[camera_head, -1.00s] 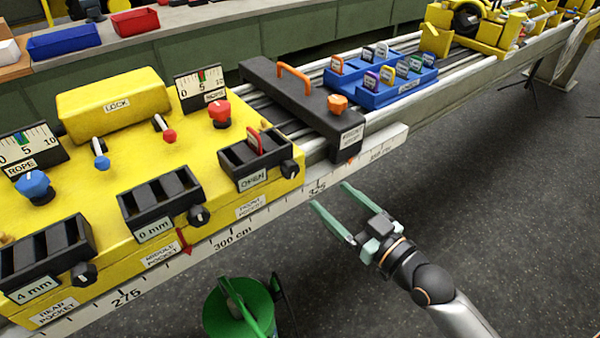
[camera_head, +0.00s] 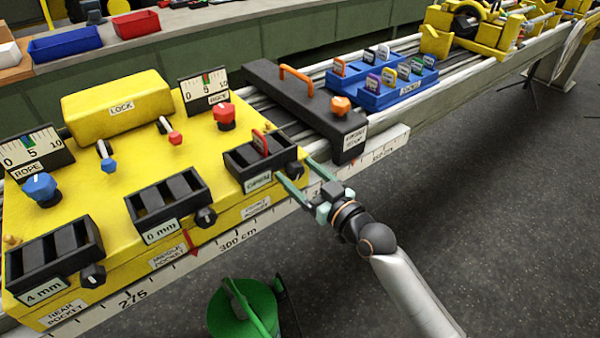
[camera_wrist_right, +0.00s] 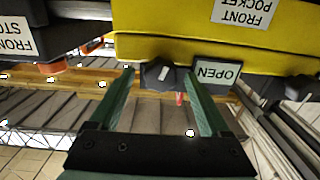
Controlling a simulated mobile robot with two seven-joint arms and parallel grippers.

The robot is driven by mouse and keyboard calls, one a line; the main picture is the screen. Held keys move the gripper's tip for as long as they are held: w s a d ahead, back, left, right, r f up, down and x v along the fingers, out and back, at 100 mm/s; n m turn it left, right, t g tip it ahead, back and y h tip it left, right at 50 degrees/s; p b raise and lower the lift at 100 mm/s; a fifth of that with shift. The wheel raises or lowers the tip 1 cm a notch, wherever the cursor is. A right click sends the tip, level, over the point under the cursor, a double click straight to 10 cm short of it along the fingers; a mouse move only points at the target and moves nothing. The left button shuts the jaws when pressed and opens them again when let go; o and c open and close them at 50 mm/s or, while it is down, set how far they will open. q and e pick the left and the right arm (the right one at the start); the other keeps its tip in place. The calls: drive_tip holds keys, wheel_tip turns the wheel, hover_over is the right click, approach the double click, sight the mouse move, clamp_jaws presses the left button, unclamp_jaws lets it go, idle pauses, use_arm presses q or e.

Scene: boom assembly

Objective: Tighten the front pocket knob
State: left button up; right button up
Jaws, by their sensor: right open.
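The front pocket (camera_head: 236,166) is a black slotted box at the right end of the yellow carriage (camera_head: 225,200), with a red-framed tag in it and a plate reading OPEN (camera_head: 259,181). Its black knob (camera_wrist_right: 158,74) shows with a white mark in the right wrist view, which is upside down. My right gripper (camera_head: 296,170) is open, with its green fingers pointing at the carriage on either side of the knob. In the right wrist view the knob appears between the fingertips (camera_wrist_right: 161,75), with gaps to both. Whether the fingers reach past its face, I cannot tell. My left gripper is not in view.
A black front stop (camera_head: 300,100) with an orange knob (camera_head: 340,105) stands across the rails just right of the pocket. The middle pocket's knob (camera_head: 206,217) is to the left. A green container (camera_head: 240,312) stands below. The floor at right is clear.

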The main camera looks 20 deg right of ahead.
clamp_jaws()
idle(0.5)
